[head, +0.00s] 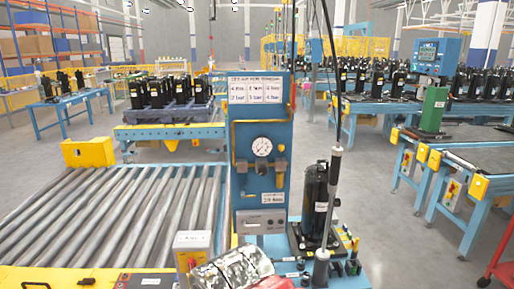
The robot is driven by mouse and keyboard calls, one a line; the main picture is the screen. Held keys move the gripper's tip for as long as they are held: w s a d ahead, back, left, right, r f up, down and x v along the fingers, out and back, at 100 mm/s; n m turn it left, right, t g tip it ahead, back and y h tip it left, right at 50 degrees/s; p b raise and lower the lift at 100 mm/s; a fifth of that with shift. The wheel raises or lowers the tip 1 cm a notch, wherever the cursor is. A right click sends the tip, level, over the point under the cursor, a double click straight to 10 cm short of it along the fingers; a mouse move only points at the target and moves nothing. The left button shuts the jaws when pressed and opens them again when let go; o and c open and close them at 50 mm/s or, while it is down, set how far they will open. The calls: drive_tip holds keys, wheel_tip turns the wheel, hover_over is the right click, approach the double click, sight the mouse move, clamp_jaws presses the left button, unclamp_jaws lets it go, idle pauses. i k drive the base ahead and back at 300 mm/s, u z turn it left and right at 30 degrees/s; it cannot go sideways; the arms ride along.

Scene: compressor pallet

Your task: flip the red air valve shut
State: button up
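A blue upright panel (262,190) stands in the middle of the head view. It carries a round white pressure gauge (262,146) with small grey air fittings (260,166) just below it. I cannot make out a red valve lever on these fittings, so I cannot tell how the valve is set. A red part (275,284) shows at the bottom edge, too cut off to identify. A shiny mottled rounded body (233,270) lies in front of the panel's foot; I cannot tell what it is. No fingers of my gripper show.
A black compressor (320,205) stands right of the panel, beside a tall dark rod (330,165) with a grey foot. A roller conveyor (120,215) fills the left. A small grey box (193,245) stands at the conveyor's near right corner. Bare floor (400,240) lies to the right.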

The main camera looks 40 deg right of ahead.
sight(291, 108)
drive_tip(key=z, duration=1.35)
drive_tip(key=k, duration=0.65)
drive_tip(key=u, duration=0.15)
drive_tip(key=i, duration=0.35)
drive_tip(key=u, duration=0.55)
drive_tip(key=i, duration=1.1)
